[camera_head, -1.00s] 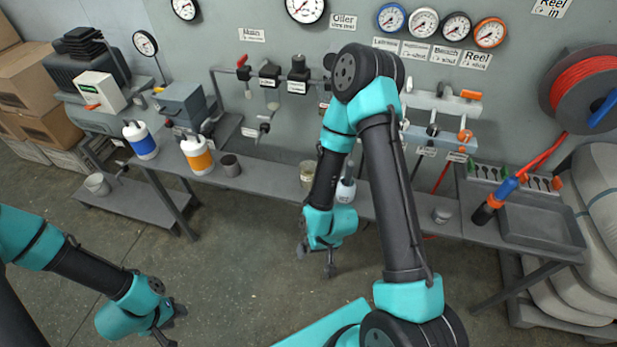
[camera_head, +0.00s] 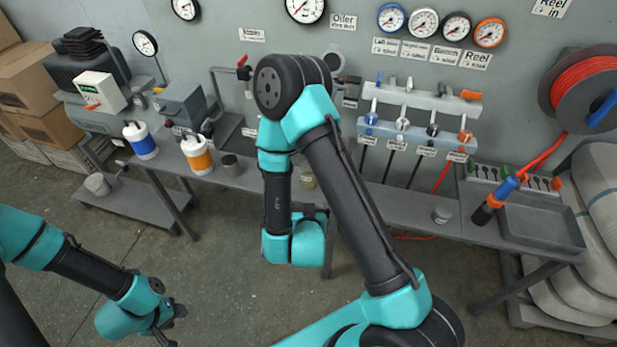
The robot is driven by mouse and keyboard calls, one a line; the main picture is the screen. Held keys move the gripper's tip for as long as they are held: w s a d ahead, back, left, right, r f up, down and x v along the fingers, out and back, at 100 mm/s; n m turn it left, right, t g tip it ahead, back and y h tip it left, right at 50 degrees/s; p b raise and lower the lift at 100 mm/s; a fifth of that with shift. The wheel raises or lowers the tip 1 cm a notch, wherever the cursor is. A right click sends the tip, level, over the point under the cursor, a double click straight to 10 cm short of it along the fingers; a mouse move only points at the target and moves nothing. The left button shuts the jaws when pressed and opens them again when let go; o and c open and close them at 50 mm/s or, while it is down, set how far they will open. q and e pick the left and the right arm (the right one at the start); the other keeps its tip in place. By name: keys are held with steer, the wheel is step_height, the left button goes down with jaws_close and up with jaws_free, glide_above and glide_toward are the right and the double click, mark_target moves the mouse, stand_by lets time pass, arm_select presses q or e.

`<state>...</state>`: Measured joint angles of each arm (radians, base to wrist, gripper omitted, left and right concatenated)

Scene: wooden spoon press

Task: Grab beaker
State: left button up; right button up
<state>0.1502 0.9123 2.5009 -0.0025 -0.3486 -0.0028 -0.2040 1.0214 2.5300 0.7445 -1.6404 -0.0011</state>
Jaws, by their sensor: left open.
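No vessel in the camera_head view is labelled as the beaker. A dark grey cup (camera_head: 231,165) stands on the bench right of the orange-banded bottle. A small glass jar (camera_head: 308,179) stands farther right, partly hidden behind my right arm. Another grey cup (camera_head: 97,184) sits on the low shelf at left. My left gripper (camera_head: 171,328) is open and empty over the floor at lower left, far from the cups. My right arm's wrist hangs in front of the bench; its gripper fingers are hidden.
The bench (camera_head: 395,205) runs along the wall, with blue-banded (camera_head: 140,141) and orange-banded (camera_head: 196,155) bottles at left. A tray (camera_head: 540,227) and a red hose reel (camera_head: 583,85) are at right. The floor (camera_head: 220,270) in front is clear.

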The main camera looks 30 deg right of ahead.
steer(key=shift+r, duration=0.1)
steer(key=x, duration=1.2)
steer(key=shift+w+d, duration=0.1)
steer(key=shift+d, duration=0.05)
steer(key=shift+x, duration=2.6)
steer(key=c, duration=1)
